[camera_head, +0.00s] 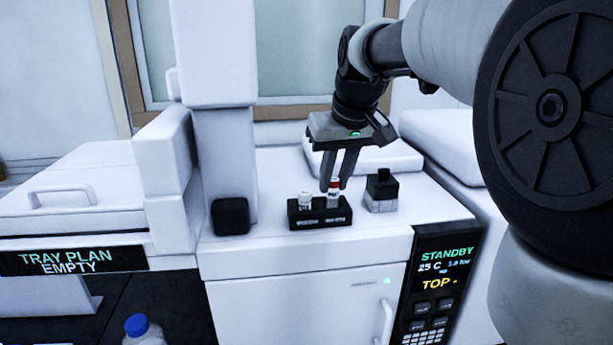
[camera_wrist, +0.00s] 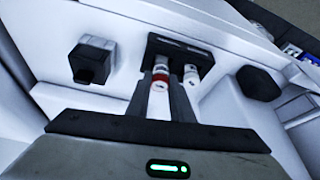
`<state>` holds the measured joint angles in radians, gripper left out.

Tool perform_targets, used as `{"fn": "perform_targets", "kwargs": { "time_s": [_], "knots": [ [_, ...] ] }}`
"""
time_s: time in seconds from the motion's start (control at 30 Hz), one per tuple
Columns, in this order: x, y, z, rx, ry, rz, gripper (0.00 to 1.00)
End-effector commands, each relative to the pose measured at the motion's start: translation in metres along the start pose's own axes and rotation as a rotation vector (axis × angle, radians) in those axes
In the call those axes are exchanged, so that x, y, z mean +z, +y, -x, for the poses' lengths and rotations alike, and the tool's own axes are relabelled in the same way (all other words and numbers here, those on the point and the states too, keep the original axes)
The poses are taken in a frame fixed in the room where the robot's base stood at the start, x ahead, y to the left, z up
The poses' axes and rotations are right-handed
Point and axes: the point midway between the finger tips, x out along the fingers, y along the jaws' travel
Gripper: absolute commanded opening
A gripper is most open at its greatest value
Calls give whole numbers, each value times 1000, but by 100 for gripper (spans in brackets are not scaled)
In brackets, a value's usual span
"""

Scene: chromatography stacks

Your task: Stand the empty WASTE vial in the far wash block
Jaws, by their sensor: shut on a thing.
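A small white vial with a red band (camera_head: 334,188) is at the right position of a small black two-place block (camera_head: 320,222) on top of the white instrument. My gripper (camera_head: 334,185) points down from above, with its fingers shut on this vial, which also shows between the fingers in the wrist view (camera_wrist: 160,82). The vial looks upright; I cannot tell whether its base is seated in the block. A second white-capped vial (camera_head: 305,199) stands at the block's left position, and shows in the wrist view (camera_wrist: 191,75). Vial labels are too small to read.
A black-topped fixture (camera_head: 381,190) stands close right of the block. A dark rounded block (camera_head: 231,216) is to the left, near the white column (camera_head: 226,165). The display panel (camera_head: 440,280) reads STANDBY. A blue-capped bottle (camera_head: 140,328) is low at the front left.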

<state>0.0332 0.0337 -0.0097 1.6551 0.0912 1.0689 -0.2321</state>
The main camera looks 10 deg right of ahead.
Motion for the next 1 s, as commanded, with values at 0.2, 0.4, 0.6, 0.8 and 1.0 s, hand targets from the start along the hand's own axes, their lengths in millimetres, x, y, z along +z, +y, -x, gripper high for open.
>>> {"fn": "perform_targets", "kwargs": {
  "time_s": [0.2,0.4,0.6,0.8,1.0],
  "knots": [
    [3,0,-6,0,0,0,0],
    [2,0,-6,0,0,0,0],
    [3,0,-8,0,0,0,0],
    [6,0,-14,0,0,0,0],
    [8,0,-18,0,0,0,0]
  ]
}}
